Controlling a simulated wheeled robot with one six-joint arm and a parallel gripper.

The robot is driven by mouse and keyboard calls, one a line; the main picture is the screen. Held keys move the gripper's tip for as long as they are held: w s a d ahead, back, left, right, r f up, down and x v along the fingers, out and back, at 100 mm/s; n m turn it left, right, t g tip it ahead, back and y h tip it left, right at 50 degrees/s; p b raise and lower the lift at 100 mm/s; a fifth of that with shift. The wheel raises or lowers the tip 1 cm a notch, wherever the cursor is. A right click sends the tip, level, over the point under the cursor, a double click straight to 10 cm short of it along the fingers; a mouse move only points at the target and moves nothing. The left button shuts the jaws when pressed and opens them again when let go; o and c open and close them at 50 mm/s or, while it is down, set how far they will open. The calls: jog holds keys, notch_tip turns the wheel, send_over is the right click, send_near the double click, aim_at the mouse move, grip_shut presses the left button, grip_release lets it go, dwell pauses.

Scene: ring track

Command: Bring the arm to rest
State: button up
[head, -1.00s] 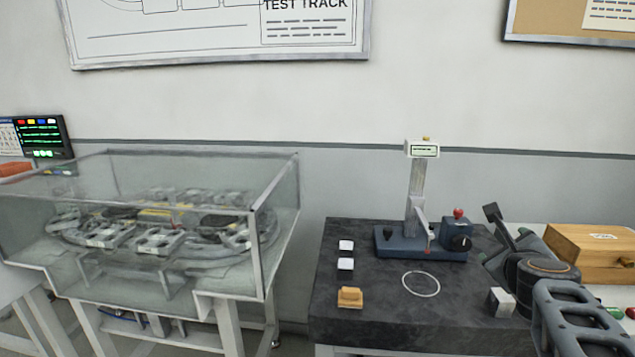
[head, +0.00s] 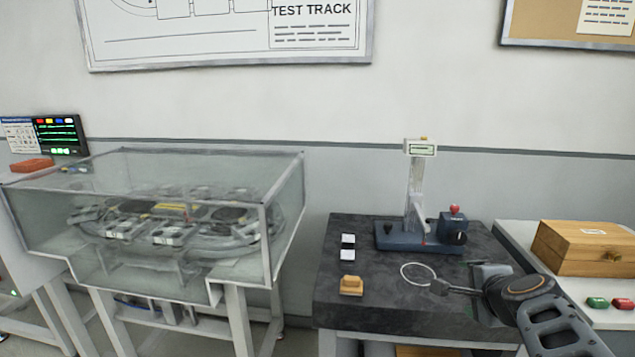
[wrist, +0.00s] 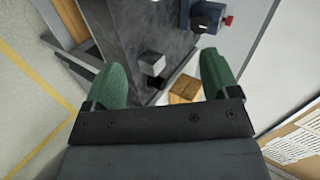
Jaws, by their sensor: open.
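My gripper (head: 478,292) is over the right part of the dark stone-topped table (head: 380,300) in the head view, with my arm coming in from the lower right. In the wrist view its two green fingers (wrist: 165,75) stand wide apart with nothing held between them. A small grey cube (wrist: 152,63) shows below, between the fingers in the picture, on the dark top near its edge. It is apart from the fingers. In the head view my arm hides that cube.
A blue gauge stand (head: 420,235) rises at the table's back. A wooden box (head: 580,248) stands right; a glass-cased track (head: 180,240) stands left.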

jog(key=s+a+r+n+g+y+p, duration=0.1)
jog(key=s+a+n+g+p, duration=0.6)
jog(key=n, duration=1.1)
jog(key=shift+s+a+g+p, duration=0.3)
jog(key=shift+s+a+p, duration=1.85)
jog(key=shift+a, duration=1.45)
